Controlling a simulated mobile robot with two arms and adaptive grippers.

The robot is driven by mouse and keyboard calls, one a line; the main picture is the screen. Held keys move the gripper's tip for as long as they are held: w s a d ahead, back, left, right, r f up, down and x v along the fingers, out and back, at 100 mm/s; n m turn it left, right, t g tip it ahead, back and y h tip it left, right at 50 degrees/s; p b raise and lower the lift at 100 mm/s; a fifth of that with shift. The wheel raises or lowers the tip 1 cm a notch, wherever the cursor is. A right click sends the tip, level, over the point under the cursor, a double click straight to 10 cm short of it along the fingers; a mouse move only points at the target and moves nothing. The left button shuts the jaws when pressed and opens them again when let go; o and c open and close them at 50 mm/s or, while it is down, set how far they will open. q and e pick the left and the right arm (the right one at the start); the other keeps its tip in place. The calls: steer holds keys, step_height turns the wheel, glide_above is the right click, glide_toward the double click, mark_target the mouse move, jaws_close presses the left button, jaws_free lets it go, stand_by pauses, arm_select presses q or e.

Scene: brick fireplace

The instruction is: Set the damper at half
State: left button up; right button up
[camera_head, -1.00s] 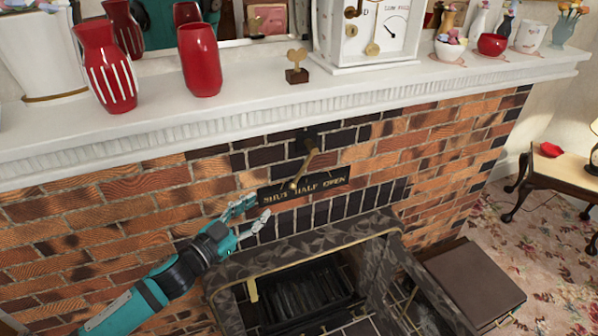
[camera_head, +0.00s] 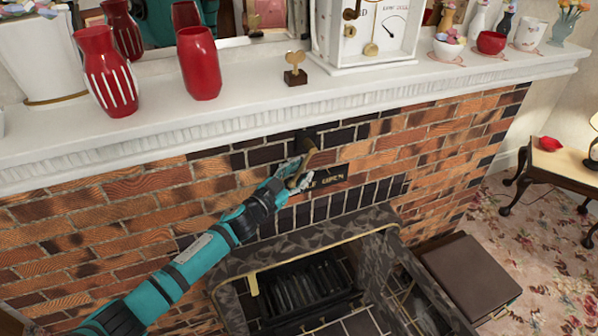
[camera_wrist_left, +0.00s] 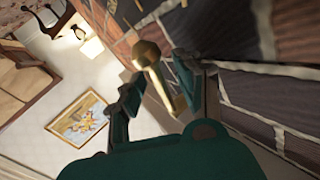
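The damper lever (camera_head: 309,158) is a brass handle on the brick face under the mantel. Below it is a dark plate (camera_head: 335,180) with gold lettering; now only "LF OPEN" shows, the rest being behind my left gripper. My left gripper (camera_head: 299,175) is at the lever's lower end. In the left wrist view, the lever's round brass knob (camera_wrist_left: 149,52) and shaft lie between the two open fingers (camera_wrist_left: 157,82), with a gap to the right finger. Contact with the left finger is unclear. The lever's exact setting is hard to read. My right gripper is out of view.
The white mantel shelf (camera_head: 230,108) overhangs the lever, bearing red vases (camera_head: 199,65), a brass key on a block (camera_head: 295,68) and a white clock-like box (camera_head: 365,35). The stone fireplace surround (camera_head: 270,255) juts out below. Open space lies in front of the bricks.

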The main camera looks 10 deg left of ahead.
arm_select(q)
steer(key=shift+c, duration=0.2)
jaws_close()
stand_by(0.4)
